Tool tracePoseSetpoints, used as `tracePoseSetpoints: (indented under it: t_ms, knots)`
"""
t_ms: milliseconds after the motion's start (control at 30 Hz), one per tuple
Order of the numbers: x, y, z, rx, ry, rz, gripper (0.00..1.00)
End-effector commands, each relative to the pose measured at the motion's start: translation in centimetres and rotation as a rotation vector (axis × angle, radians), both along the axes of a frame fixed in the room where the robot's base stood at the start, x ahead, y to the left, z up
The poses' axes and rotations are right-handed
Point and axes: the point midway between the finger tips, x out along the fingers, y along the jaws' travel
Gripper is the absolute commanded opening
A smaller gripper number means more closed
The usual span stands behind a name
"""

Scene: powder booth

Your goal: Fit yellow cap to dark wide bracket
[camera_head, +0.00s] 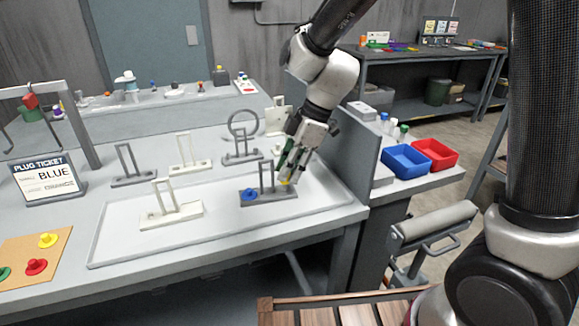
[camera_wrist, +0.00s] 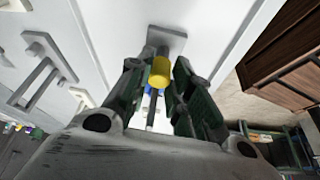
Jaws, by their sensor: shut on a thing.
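My gripper (camera_head: 287,177) is shut on the yellow cap (camera_wrist: 160,72), which sits between the fingertips in the wrist view. In the head view only a little of the cap (camera_head: 285,182) shows below the fingers. The dark bracket (camera_head: 276,198) lies flat on the tray with its upright loop standing, and my fingers are at its right end. A blue cap (camera_head: 250,194) sits at its left end. In the wrist view the bracket's plate (camera_wrist: 168,38) is just beyond the yellow cap. I cannot tell whether the cap touches the bracket.
A white bracket (camera_head: 184,211) stands on the tray (camera_head: 115,245) to the left. More brackets (camera_head: 135,178) stand behind. A board (camera_head: 20,250) at front left holds yellow, red and green caps. Blue (camera_head: 407,171) and red bins (camera_head: 435,165) stand at right.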

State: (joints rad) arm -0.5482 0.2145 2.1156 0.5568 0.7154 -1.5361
Motion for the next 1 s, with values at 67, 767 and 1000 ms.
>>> tracePoseSetpoints:
  t_ms: [67, 767, 1000]
  knots:
    - [0.0, 0.0, -0.2, 0.000, 0.001, 0.000, 0.14]
    - [0.0, 0.0, -2.0, 0.000, 0.001, 0.000, 0.14]
    - [0.0, 0.0, -2.0, 0.000, 0.000, 0.000, 0.32]
